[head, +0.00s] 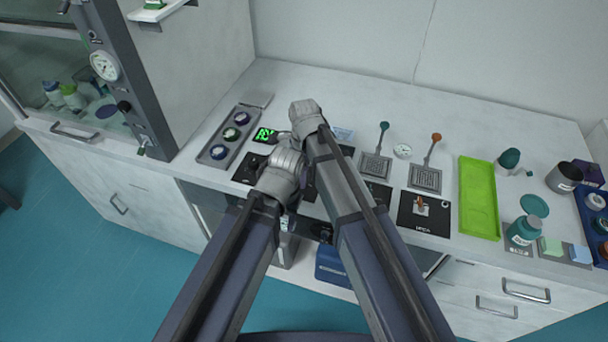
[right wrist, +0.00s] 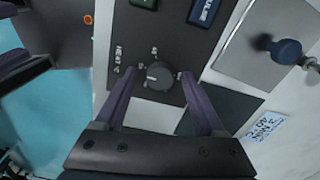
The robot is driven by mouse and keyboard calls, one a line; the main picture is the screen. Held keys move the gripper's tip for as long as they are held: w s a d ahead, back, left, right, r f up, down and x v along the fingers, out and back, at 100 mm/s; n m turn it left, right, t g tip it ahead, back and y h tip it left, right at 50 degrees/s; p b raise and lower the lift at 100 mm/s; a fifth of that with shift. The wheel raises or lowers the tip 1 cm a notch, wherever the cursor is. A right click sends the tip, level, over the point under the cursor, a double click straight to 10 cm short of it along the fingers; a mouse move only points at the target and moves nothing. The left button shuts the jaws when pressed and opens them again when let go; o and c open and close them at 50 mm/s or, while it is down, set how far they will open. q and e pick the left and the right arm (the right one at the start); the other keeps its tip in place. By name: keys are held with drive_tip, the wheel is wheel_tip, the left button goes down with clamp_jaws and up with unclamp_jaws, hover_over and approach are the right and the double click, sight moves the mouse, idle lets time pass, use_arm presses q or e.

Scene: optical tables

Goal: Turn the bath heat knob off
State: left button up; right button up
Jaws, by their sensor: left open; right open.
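The heat knob (right wrist: 158,77) is a round dark grey dial with a short pale mark on its left side. It sits on a dark panel (right wrist: 165,35) lettered "HEAT"; the small marks around the dial are too small to read. My right gripper (right wrist: 158,80) is open, with its two purple fingers on either side of the knob; contact cannot be told. In the head view my arms hide the knob and my right fingertips. My left gripper (head: 289,213) is open near the table's front edge, partly hidden by its wrist.
A black plate (head: 424,213), a lime tray (head: 479,198) and a teal bottle (head: 522,232) are to the right. A grey gauge column (head: 118,85) stands at left.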

clamp_jaws()
idle(0.5)
drive_tip(key=shift+n, duration=0.3)
